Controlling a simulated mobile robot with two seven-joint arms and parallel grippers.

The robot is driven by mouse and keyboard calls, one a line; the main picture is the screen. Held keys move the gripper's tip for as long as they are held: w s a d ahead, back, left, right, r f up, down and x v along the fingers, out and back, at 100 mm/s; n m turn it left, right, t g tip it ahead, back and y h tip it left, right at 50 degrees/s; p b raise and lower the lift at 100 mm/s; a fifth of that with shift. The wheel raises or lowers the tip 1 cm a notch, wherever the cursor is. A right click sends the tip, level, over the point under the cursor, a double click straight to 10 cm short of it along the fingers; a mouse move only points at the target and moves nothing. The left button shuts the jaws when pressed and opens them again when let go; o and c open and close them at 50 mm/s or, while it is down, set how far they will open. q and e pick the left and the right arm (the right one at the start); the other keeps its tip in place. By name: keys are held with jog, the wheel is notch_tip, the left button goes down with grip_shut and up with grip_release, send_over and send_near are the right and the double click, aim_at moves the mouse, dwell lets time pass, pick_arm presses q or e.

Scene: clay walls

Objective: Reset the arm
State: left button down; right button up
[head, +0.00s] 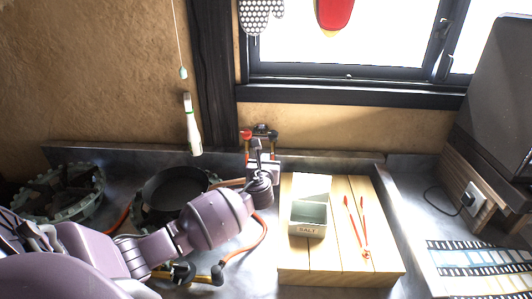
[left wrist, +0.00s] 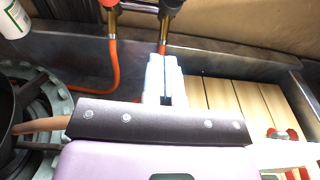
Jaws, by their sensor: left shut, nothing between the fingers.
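My left arm comes in from the left in the head view, purple with dark joints, and reaches over the stove area. My left gripper (head: 257,146) is at the end of it, near the back wall, left of the wooden board. In the left wrist view its pale fingers (left wrist: 163,75) are together with nothing between them. The fingers point toward the gas fittings and orange hose at the back. My right gripper does not show in either view.
A wooden board (head: 296,260) holds a small box (head: 308,219) and red tongs (head: 358,228). A dark pan (head: 172,190) sits on a burner beside my arm. A white bottle (head: 192,125) is by the wall. Red-handled gas fittings (head: 246,136) stand behind my gripper.

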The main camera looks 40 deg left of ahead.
pick_arm(q)
jog(key=s+d+f+n+g+h, duration=0.1)
jog(key=s+d+f+n+g, duration=0.15)
jog(key=s+n, duration=0.35)
jog(key=s+d+f+n+g+h, duration=0.1)
jog(key=s+d+f+n+g, duration=0.15)
jog(key=s+f+n, duration=0.4)
jog(key=s+d+n+g+h, duration=0.1)
jog(key=s+d+n+g, duration=0.2)
jog(key=s, duration=0.6)
jog(key=s+d+r+n+g+h, duration=0.1)
jog(key=s+d+n+g+h, duration=0.15)
jog(key=s+n, duration=0.55)
jog(key=s+d+r+n+g+h, duration=0.15)
jog(key=s+d+n, duration=0.25)
jog(key=s+n, duration=0.5)
jog(key=shift+w+f+m+t+h, duration=0.2)
jog(key=shift+w+f+m+t, duration=0.35)
jog(key=shift+w+f+t, duration=0.8)
jog(key=shift+w+f+m+t+h, duration=0.2)
jog(key=shift+w+f+m+t, duration=0.45)
jog(key=shift+f+t, duration=1.4)
jog(key=shift+w+f+m+t+h, duration=0.2)
jog(key=shift+w+f+m+t, duration=0.25)
jog(key=shift+w+f+t, duration=1.25)
jog(key=shift+s+f+g, duration=0.6)
jog(key=shift+s, duration=0.05)
